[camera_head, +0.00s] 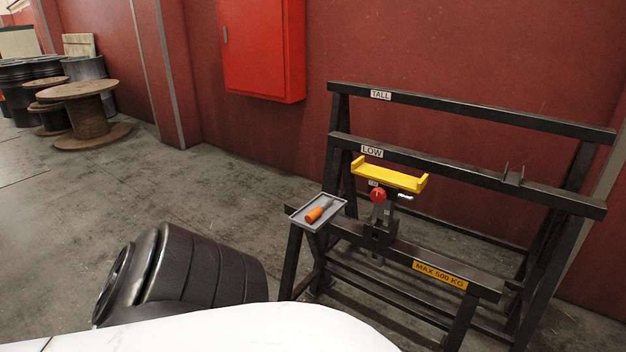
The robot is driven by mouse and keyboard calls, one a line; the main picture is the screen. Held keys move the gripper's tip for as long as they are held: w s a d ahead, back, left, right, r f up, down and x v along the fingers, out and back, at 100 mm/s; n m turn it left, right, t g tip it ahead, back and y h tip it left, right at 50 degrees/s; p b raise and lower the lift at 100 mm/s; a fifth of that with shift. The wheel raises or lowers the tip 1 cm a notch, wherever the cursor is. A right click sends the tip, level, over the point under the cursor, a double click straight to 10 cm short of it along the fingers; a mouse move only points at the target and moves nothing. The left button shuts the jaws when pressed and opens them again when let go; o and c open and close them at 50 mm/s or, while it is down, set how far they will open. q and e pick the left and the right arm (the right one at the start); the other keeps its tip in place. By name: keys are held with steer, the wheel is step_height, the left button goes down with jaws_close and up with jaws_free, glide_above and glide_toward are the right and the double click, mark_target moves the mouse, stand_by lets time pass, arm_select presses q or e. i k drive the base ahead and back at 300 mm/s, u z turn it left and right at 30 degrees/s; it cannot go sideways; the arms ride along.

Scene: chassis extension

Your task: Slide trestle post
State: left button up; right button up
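A black steel trestle rack (460,265) stands at the right of the head view, with rails labelled TALL and LOW. A post with a yellow saddle-shaped top (390,175) stands at the front rail, left of the rack's middle. A red round knob (378,195) and a small pale handle (405,196) are on the post below the yellow top. The post's lower part (379,240) is dark and sits at the front rail. Neither of my grippers shows in this view.
A small grey tray (297,216) with an orange-handled tool (319,212) sits at the rack's front left corner. A red wall cabinet (263,45) hangs behind. Wooden cable reels (87,108) and dark drums stand far left. The floor between them and the rack is clear.

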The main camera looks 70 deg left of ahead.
mark_target(385, 211)
steer(key=u, duration=1.75)
steer(key=i, duration=0.05)
steer(key=u, duration=0.05)
